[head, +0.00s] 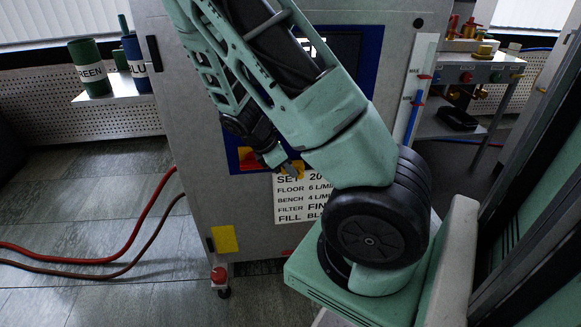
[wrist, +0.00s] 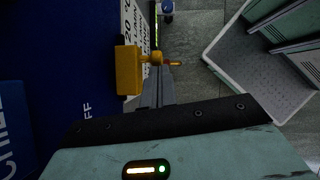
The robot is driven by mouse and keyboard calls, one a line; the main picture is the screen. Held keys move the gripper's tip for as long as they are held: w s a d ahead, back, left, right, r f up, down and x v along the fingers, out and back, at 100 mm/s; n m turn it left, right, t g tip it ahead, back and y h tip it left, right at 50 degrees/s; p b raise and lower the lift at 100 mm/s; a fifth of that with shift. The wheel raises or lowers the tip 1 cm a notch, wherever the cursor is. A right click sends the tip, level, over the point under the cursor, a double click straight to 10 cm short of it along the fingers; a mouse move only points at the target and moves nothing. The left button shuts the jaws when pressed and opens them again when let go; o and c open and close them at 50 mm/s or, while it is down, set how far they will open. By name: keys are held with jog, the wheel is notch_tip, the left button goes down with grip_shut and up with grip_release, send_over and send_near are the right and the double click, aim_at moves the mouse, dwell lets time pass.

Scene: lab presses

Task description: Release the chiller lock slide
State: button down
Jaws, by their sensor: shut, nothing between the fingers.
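The grey chiller cabinet (head: 195,130) has a blue panel (head: 232,140), mostly covered by my arm in the head view. In the wrist view a yellow block (wrist: 128,70) with a small knob and an orange-tipped pin (wrist: 172,63) stands out from the blue panel (wrist: 60,60); it looks like the lock slide, but I cannot tell for sure. My gripper (wrist: 155,76) is shut and empty, its fingertips close beside the yellow block's right side and the knob. I cannot tell whether they touch. In the head view my gripper (head: 290,168) is in front of the panel's lower part.
A white settings label (head: 305,200) is below the panel. Green (head: 90,68) and blue (head: 137,62) canisters stand on a shelf at left. Red hoses (head: 130,240) cross the floor to the cabinet. A bench with fittings (head: 485,68) is at the back right.

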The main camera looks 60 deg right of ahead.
jog(key=w+a+p+v, duration=0.1)
jog(key=p+v, duration=0.4)
jog(key=v, duration=0.8)
jog(key=shift+f, duration=0.4)
